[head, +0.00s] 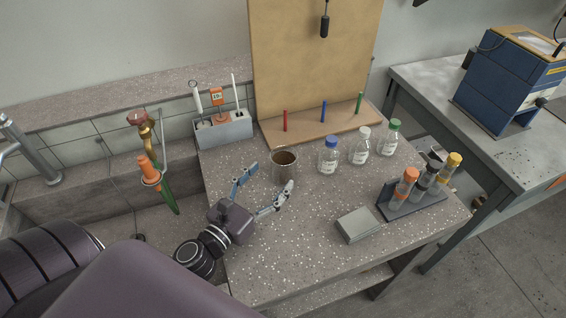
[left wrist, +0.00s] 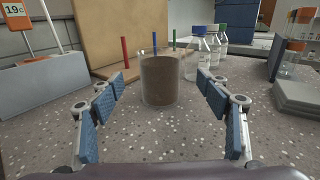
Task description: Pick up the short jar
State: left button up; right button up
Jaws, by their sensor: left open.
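The short jar (head: 284,168) is a clear glass vessel filled with something brown. It stands upright on the speckled bench, left of the capped bottles. In the left wrist view the jar (left wrist: 161,80) is just beyond the fingers, in the middle of the gap between them. My left gripper (head: 270,182) is open and empty, with its blue-padded fingers spread toward the jar and apart from it. Both fingers also show in the left wrist view (left wrist: 161,90). My right gripper is not seen.
Bottles with blue (head: 328,155), white (head: 360,146) and green (head: 390,138) caps stand right of the jar. A tube rack (head: 415,206) and a grey box (head: 358,224) are nearer right. A board with coloured pegs (head: 318,126) and a grey holder (head: 222,128) stand behind.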

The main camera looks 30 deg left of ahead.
aim_at(276, 170)
pick_arm(q)
jog(key=shift+w+d+r, duration=0.1)
jog(key=shift+w+r, duration=0.05)
jog(key=shift+w, duration=0.7)
jog(key=w+p, duration=0.2)
jog(key=w, duration=0.2)
jog(key=shift+d, duration=0.15)
jog(key=shift+w+d+f, duration=0.1)
jog(key=shift+w+f, duration=0.1)
jog(key=shift+w, duration=0.4)
jog(key=shift+c, duration=0.5)
jog(key=shift+d, duration=0.15)
jog(key=c, duration=1.3)
